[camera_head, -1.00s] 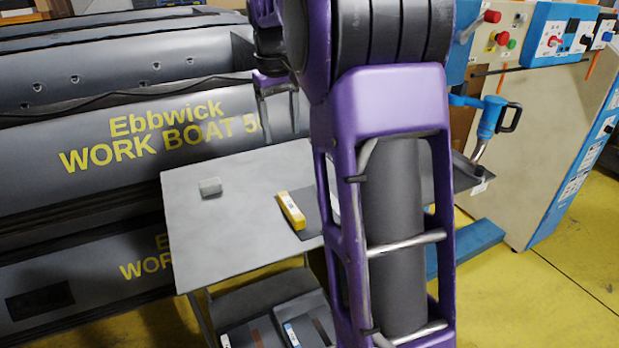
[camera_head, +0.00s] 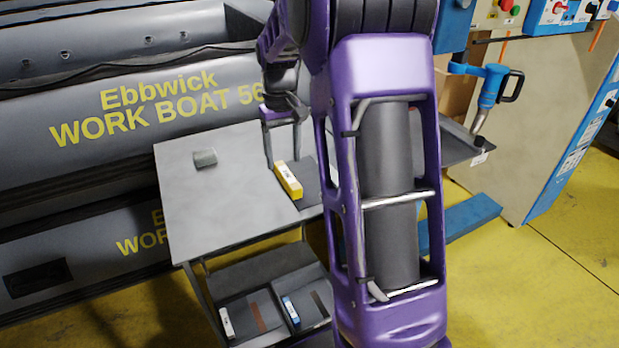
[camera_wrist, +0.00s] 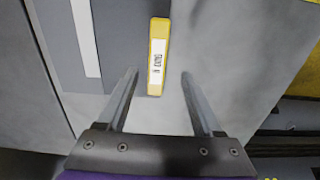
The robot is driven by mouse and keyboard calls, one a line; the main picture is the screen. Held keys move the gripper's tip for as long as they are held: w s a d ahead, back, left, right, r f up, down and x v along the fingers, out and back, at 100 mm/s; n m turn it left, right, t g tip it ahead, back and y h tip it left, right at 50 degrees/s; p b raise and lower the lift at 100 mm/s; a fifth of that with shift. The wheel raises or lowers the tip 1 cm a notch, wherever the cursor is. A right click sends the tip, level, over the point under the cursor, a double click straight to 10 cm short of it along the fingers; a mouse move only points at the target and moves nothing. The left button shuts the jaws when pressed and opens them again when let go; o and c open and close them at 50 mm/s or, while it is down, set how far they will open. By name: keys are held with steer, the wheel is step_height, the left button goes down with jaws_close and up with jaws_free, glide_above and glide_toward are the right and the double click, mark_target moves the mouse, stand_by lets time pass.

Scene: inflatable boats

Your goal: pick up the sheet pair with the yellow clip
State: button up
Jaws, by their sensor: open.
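The yellow clip (camera_head: 288,180) is a bar with a white label. It lies along the edge of a dark grey sheet (camera_head: 308,184) on the grey table top; my arm hides part of this sheet. I cannot tell the two sheets apart. In the wrist view the clip (camera_wrist: 157,55) lies ahead, between the lines of my fingers, with the dark sheet (camera_wrist: 120,40) to its left. My gripper (camera_head: 284,150) is open and empty, pointing down above the clip. In the wrist view its fingertips (camera_wrist: 158,78) stand on either side of the clip's near end, apparently apart from it.
A small grey block (camera_head: 204,158) sits on the table top (camera_head: 215,205). A lower shelf holds sheets with a white clip (camera_head: 227,322) and a blue clip (camera_head: 290,310). A grey inflatable boat (camera_head: 110,110) stands behind. A blue tool (camera_head: 490,88) hangs at the right.

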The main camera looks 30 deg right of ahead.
mark_target(287, 174)
steer(key=f, duration=0.4)
steer(key=shift+s+d+f+b, duration=0.15)
steer(key=shift+d+f+b, duration=0.05)
steer(key=shift+f+b, duration=0.15)
jaws_close()
